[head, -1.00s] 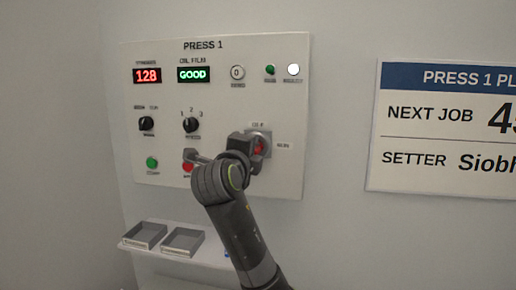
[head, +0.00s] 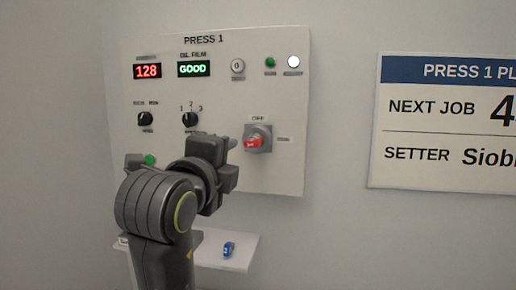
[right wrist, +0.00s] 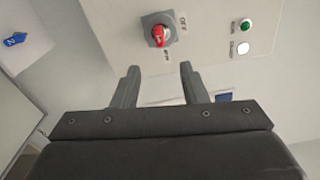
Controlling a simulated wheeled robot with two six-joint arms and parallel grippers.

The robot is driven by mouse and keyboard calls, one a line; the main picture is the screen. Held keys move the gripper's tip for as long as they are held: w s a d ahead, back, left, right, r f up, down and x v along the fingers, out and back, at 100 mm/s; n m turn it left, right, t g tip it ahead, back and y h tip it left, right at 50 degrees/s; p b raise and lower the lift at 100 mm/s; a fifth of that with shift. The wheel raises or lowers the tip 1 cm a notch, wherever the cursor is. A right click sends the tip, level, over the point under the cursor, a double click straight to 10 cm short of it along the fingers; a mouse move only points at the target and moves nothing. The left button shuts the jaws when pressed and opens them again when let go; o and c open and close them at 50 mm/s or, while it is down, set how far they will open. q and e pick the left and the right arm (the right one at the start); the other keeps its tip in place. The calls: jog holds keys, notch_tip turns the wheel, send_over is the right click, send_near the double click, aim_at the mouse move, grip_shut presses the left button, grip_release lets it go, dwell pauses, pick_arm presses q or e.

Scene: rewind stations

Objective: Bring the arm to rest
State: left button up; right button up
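My right arm reaches up from the bottom of the head view, and its gripper (head: 222,150) is in front of the lower middle of the press panel (head: 285,90), apart from it. In the right wrist view the two fingers (right wrist: 156,88) stand wide apart with nothing between them. The red rotary switch (head: 254,141) on its grey plate is uncovered and to the right of the gripper; it also shows in the right wrist view (right wrist: 159,33), beyond the fingers. My left gripper is not in view.
A shelf (head: 245,248) below the panel carries a small blue object (head: 228,249); my arm hides most of the shelf. The panel shows red 128 (head: 147,71) and green GOOD (head: 193,69) displays. A sign (head: 445,125) hangs on the wall at right.

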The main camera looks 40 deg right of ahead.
jog(key=shift+b+v, duration=0.35)
jog(key=shift+v, duration=1)
